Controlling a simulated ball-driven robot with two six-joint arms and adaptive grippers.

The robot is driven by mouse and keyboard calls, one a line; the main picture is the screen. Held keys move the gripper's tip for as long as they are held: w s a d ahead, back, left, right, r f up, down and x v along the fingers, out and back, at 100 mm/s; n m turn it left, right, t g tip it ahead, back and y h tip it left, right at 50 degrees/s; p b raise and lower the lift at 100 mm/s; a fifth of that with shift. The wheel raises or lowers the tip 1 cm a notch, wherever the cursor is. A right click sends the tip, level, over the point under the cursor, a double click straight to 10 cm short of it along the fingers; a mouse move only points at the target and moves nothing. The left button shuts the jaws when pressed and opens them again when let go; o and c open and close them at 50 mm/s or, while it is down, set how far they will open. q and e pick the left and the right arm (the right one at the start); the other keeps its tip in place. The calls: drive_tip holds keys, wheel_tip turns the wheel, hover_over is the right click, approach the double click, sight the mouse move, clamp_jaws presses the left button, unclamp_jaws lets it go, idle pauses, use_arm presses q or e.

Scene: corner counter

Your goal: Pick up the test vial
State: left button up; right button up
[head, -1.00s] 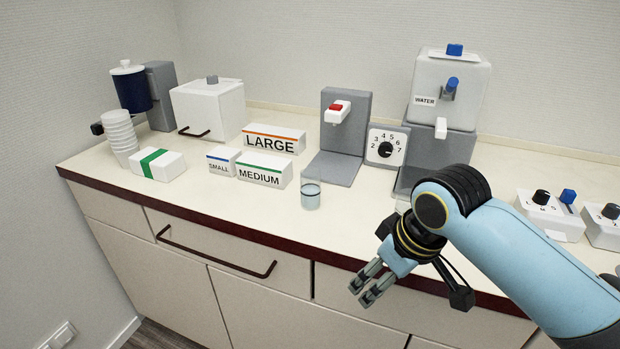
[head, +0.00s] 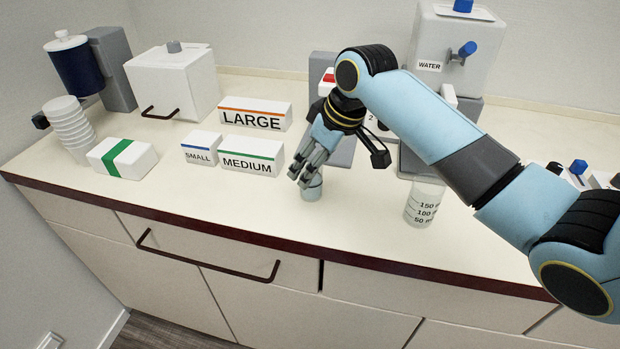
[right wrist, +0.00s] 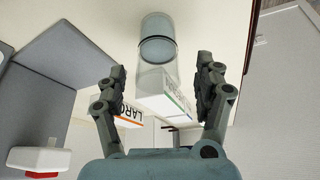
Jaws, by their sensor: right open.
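The test vial (head: 312,191) is a small clear glass cylinder with a dark ring, standing on the counter near its front edge. My right gripper (head: 303,174) is open and empty, right above and beside the vial, its fingers covering the vial's upper part in the head view. In the right wrist view the vial (right wrist: 157,42) shows between and just beyond the two spread fingertips (right wrist: 160,68), with a gap on both sides. My left gripper is not in view.
A clear beaker with volume marks (head: 424,205) stands to the right, under my right arm. Boxes labelled MEDIUM (head: 251,158), SMALL (head: 201,148) and LARGE (head: 254,115) stand to the left. A grey dispenser stand (head: 341,152) is behind. The counter front is clear.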

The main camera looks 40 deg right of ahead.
drive_tip(key=shift+w+f, duration=0.25)
drive_tip(key=shift+f, duration=0.1)
drive_tip(key=x, duration=0.4)
drive_tip(key=shift+r+p, duration=0.1)
drive_tip(key=shift+p, duration=0.2)
drive_tip(key=shift+w+a+f, duration=0.1)
drive_tip(key=shift+w+f, duration=0.15)
drive_tip(key=shift+f, duration=0.25)
drive_tip(key=c, duration=0.4)
clamp_jaws()
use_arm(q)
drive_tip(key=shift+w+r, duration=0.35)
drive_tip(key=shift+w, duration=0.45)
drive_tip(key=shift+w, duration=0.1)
use_arm(e)
drive_tip(key=shift+r, duration=0.2)
